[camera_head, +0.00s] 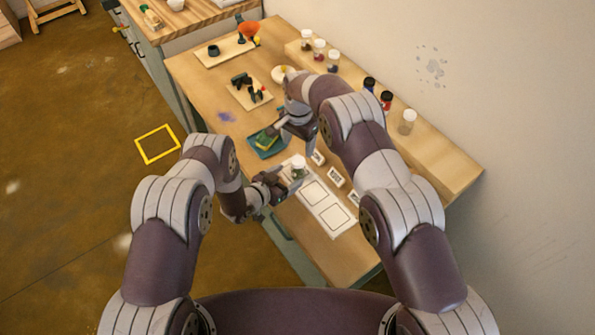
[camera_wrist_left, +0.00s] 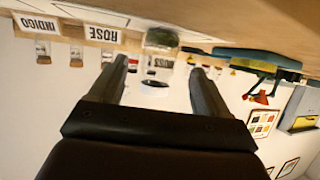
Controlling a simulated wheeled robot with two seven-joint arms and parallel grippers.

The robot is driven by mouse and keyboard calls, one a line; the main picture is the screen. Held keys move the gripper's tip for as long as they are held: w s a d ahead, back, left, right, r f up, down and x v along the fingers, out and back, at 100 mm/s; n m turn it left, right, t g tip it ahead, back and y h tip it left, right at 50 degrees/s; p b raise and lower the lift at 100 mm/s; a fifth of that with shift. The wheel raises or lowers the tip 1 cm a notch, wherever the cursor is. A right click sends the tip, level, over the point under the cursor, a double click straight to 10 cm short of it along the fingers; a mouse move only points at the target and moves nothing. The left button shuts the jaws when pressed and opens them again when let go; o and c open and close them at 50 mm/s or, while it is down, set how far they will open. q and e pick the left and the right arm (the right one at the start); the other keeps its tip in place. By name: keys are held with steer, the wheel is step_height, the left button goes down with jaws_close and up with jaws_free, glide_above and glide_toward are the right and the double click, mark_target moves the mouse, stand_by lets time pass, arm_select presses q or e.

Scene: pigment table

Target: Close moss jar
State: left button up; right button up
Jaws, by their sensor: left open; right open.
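A small clear jar (camera_head: 299,169) with greenish contents stands at the near end of the table, by the white card. My left gripper (camera_head: 284,181) is open and level beside the jar. In the left wrist view the jar appears ahead, between the lines of the two fingers (camera_wrist_left: 158,68). My right gripper (camera_head: 298,134) is open, above the table near the blue tray.
A blue tray (camera_head: 257,152) with a green item lies left of my right gripper. A white card with outlined squares (camera_head: 325,208) and label cards (camera_head: 336,177) lie to the right. Several jars, including a pale-topped one (camera_head: 407,121), stand on the raised back shelf.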

arm_select(q)
steer(key=b+v, duration=0.1)
steer(key=v, duration=0.6)
steer(key=shift+a+f, duration=0.15)
arm_select(e)
steer(key=shift+f, duration=0.9)
steer(key=shift+f+b, duration=0.1)
steer(key=shift+b, duration=0.2)
arm_select(q)
steer(key=shift+s+a+r, duration=0.35)
steer(key=shift+s, duration=0.2)
steer(key=shift+w, duration=0.15)
